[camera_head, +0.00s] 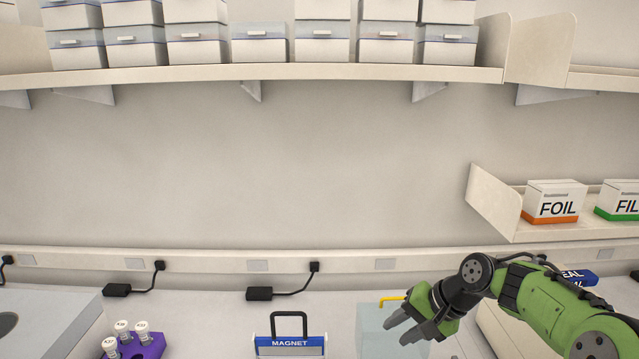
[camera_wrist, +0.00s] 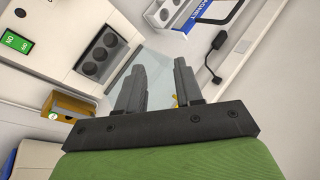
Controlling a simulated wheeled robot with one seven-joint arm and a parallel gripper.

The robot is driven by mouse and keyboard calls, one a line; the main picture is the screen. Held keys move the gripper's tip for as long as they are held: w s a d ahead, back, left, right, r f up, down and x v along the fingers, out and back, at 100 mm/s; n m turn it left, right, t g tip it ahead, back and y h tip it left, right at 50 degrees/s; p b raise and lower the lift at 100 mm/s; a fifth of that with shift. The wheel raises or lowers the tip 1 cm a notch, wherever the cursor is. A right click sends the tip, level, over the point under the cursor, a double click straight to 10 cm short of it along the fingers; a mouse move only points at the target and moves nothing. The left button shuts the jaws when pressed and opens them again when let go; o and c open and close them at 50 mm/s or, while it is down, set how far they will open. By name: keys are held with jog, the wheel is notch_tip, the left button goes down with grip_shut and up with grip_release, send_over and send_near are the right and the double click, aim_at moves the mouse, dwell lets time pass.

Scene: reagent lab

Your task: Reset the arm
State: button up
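My green arm reaches in from the lower right in the head view. A yellow handle-like piece (camera_head: 390,299) shows behind the gripper. In the wrist view the two dark fingers of my gripper (camera_wrist: 159,66) stand apart.
A blue-and-white MAGNET holder (camera_head: 290,346) stands at the bottom centre. A purple rack (camera_head: 150,348) holds capped vials at lower left. A side shelf (camera_head: 515,226) with a FOIL box (camera_head: 553,202) is above my arm. A long upper shelf (camera_head: 250,72) carries several boxes.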

jog(key=s+a+r+n+t+h+b, duration=0.1)
jog(key=s+n+h, duration=0.2)
jog(key=s, duration=1.1)
jog(key=s+a+r+n+t+h+b, duration=0.1)
jog(key=s+n+h, duration=0.2)
jog(key=s, duration=1.1)
jog(key=shift+s+r, duration=0.25)
jog(key=shift+s, duration=0.05)
